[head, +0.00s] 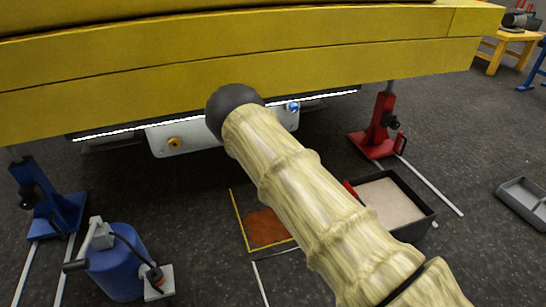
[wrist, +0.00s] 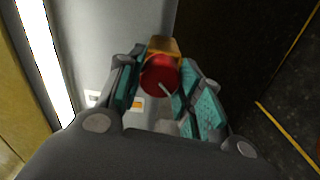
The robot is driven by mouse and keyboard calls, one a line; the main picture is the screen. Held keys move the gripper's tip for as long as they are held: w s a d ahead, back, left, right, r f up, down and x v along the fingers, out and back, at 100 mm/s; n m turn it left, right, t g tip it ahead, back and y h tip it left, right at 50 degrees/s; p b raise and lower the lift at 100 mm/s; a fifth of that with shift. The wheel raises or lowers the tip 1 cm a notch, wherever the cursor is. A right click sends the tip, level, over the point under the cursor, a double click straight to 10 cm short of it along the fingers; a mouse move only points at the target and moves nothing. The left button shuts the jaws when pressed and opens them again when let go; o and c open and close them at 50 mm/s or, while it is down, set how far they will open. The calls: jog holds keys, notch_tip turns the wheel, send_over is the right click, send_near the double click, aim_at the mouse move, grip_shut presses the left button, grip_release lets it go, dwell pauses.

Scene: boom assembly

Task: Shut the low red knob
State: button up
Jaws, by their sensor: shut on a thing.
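The red knob (wrist: 158,76) shows in the wrist view, in front of an orange-yellow fitting (wrist: 164,45) on a pale grey panel (wrist: 95,30). A thin pale line crosses its lower right. My gripper (wrist: 163,88) has its teal finger pads on either side of the knob and is shut on it. In the head view my arm covers the gripper and the red knob. The white panel (head: 200,138) hangs under the yellow boom, with a yellow-orange fitting (head: 174,143) at its left and a blue knob (head: 292,106) at its right.
The yellow boom (head: 150,85) spans overhead, with a lit strip (head: 110,133) under its edge. A red jack (head: 378,128), a blue jack (head: 48,205), a blue canister (head: 115,270) and a dark sand-coloured-topped box (head: 415,228) stand on the floor.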

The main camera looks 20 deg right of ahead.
jog(key=o, duration=1)
jog(key=shift+o, duration=0.2)
jog(key=s, duration=1.2)
jog(key=shift+d+f, duration=0.2)
